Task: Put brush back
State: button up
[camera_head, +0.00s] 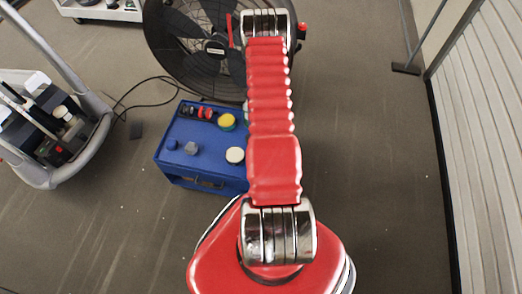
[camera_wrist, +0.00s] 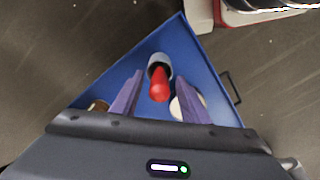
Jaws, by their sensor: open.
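My gripper (camera_wrist: 159,78) is open in the wrist view, its two purple fingers apart above a blue surface. A red object with a rounded end (camera_wrist: 159,86) shows between the fingers. It appears to stand in or on a grey round piece (camera_wrist: 160,61). The fingers show gaps on both sides of it. I cannot tell for sure whether this is the brush; no bristles show. In the head view my gripper is hidden behind my red arm. The blue box (camera_head: 208,183) stands on the floor left of the arm, its right part hidden.
On the box top are a yellow-topped jar (camera_head: 227,120), a white-topped jar (camera_head: 235,155) and small red pieces (camera_head: 206,113). A large black fan (camera_head: 190,45) stands behind. A grey cart (camera_head: 45,175) is at left, a ribbed shutter (camera_head: 490,150) at right. Floor between arm and shutter is clear.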

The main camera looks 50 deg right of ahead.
jog(key=shift+r, duration=0.1)
notch_tip(320, 180, up, 12)
dwell(0.9)
jog(key=shift+s, duration=0.1)
dwell(0.4)
